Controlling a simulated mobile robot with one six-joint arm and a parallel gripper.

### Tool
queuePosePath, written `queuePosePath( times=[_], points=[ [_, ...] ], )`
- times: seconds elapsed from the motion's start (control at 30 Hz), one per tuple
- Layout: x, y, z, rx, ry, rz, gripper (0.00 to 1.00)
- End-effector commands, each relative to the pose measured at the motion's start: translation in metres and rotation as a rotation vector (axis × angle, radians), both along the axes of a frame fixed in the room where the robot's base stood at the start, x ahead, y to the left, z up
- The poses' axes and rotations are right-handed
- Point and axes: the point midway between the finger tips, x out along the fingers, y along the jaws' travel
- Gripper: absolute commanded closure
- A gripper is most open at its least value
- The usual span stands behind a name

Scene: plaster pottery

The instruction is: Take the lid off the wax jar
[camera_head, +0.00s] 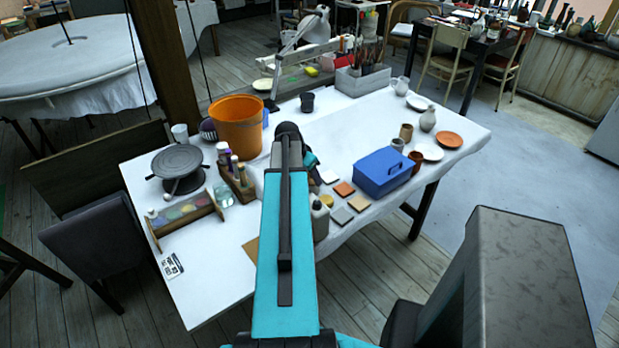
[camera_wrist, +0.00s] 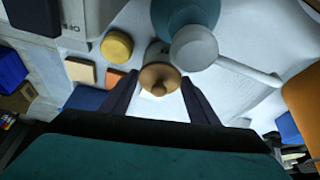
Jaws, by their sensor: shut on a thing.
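In the wrist view, a round tan-brown lid (camera_wrist: 153,73) with a small knob lies between the two dark fingers of my gripper (camera_wrist: 160,79). My gripper is shut on this lid. In the head view my arm covers the gripper, lid and jar.
A yellow round piece (camera_wrist: 117,46) and flat sample tiles lie left of the lid. A grey-topped teal object (camera_wrist: 194,48) stands close on the right. On the white table (camera_head: 215,270) are a blue box (camera_head: 384,172) and an orange bucket (camera_head: 237,124). The table's front left is mostly clear.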

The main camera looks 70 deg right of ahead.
Motion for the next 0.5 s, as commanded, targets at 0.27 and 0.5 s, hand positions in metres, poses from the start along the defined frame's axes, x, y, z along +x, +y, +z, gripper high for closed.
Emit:
queuePosePath(
  times=[0.27,0.5],
  points=[
    [0.000,0.000,0.020,-0.003,-0.001,0.001,0.67],
    [0.000,0.000,0.048,-0.003,-0.001,0.000,0.67]
  ],
)
